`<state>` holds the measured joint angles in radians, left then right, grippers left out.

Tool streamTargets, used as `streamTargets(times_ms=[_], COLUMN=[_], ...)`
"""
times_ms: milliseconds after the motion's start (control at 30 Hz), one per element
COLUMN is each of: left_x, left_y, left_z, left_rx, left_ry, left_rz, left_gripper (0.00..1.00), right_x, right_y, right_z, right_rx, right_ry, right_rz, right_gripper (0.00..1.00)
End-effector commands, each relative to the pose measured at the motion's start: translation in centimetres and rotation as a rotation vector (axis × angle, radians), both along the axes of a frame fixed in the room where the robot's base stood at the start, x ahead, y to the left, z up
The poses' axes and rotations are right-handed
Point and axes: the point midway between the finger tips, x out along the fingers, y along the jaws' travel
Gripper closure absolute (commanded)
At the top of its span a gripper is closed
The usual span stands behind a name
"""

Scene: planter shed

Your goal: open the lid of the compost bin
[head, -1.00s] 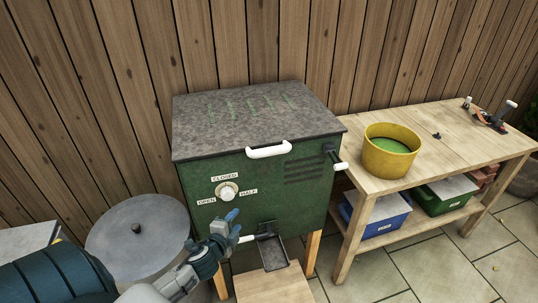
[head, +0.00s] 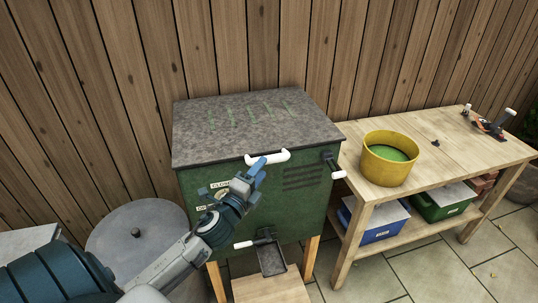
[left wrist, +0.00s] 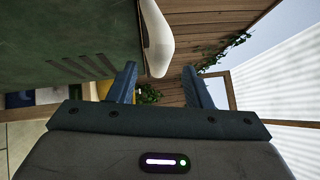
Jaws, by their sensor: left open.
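The compost bin (head: 300,205) is a green box on wooden legs. Its grey speckled lid (head: 250,122) lies flat and shut on top. A white handle (head: 268,158) sits on the lid's front edge and also shows in the left wrist view (left wrist: 157,40). My left gripper (head: 257,170) is open and empty, just below and in front of the handle. In the left wrist view its blue fingertips (left wrist: 158,82) are apart, with the handle's end ahead, near the gap between them. Whether they touch the handle I cannot tell. The front dial is mostly hidden behind my left gripper. My right gripper is not in view.
A wooden bench (head: 440,165) stands right of the bin, with a yellow tub (head: 376,168) on it and blue and green boxes on its shelf. A round grey lid (head: 135,240) is at left. A wooden fence is close behind.

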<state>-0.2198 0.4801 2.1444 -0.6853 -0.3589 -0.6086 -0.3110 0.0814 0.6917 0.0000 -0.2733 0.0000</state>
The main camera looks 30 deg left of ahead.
Motion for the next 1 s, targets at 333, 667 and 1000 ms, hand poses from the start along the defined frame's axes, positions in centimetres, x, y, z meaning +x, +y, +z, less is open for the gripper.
streamTargets(times_ms=[333, 667, 1000], left_x=[4.9, 5.5, 5.4], left_y=[0.4, 0.4, 0.4], left_z=[0.9, 0.7, 0.7], left_rx=[-0.002, -0.001, -0.001], left_ry=[0.001, 0.000, 0.001], left_rz=[0.001, 0.000, 0.000], left_gripper=[0.55, 0.55, 1.00], right_x=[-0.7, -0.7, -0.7], right_y=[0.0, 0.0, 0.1], right_z=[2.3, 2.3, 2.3], right_rx=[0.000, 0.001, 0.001], right_ry=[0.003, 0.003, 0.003], right_rz=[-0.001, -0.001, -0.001], right_gripper=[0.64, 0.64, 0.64])
